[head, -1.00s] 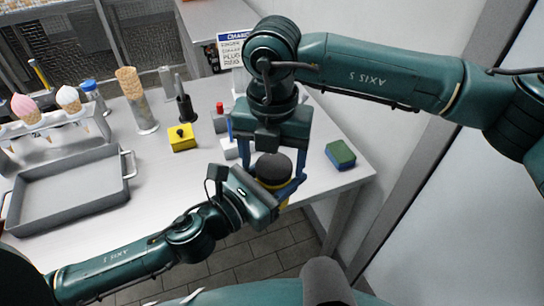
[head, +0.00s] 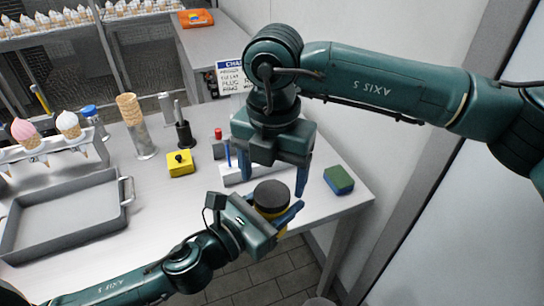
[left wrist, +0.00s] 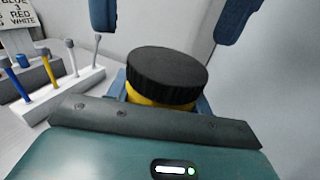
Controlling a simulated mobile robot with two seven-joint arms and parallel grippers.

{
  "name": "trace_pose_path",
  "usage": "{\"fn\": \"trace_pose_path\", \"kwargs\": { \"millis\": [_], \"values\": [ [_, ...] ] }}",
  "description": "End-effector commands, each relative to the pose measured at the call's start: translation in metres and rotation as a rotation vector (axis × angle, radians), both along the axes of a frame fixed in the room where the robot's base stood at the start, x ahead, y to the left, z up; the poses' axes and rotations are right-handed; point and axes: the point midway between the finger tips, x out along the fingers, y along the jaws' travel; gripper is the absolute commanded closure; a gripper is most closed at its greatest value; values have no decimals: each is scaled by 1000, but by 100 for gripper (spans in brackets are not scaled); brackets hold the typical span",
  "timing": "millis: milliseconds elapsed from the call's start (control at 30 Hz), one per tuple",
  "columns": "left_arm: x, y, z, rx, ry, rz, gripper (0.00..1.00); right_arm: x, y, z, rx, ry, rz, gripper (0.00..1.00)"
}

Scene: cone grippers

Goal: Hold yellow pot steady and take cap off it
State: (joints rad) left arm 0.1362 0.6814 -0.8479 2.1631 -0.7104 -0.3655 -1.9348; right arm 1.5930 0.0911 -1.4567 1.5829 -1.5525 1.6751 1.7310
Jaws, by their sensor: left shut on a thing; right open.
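The yellow pot (head: 259,212) is in my left gripper (head: 281,216), held near the table's front edge. Its black ridged cap (head: 271,194) sits on top of it. In the left wrist view the cap (left wrist: 167,75) covers the top of the pot, and a band of yellow (left wrist: 160,103) shows below it. My left gripper is shut on the pot's body. My right gripper (head: 268,180) points down above the cap. It is open, with its blue fingers apart, and nothing is between them. In the left wrist view its fingertips show at the top, clear of the cap.
A green and blue sponge (head: 339,180) lies at the table's right end. A yellow box with a black knob (head: 180,165), a grey tray (head: 65,215) and a cone stack (head: 131,108) stand to the left. A rack of coloured plugs (left wrist: 60,85) is close by.

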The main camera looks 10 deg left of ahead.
Motion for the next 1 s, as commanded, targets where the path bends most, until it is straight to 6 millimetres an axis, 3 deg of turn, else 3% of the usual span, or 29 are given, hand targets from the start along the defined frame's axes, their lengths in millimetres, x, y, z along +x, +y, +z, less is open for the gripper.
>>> {"fn": "trace_pose_path", "kwargs": {
  "millis": [200,567,1000],
  "values": [
    [0,0,1,0,-2,0,100,0,0,-27,-1,1,1,26],
    [0,0,1,-1,-1,0,100,0,0,-33,0,-1,2,26],
    [0,0,1,-1,-1,0,100,0,0,-33,-1,-1,2,60]
  ]
}}
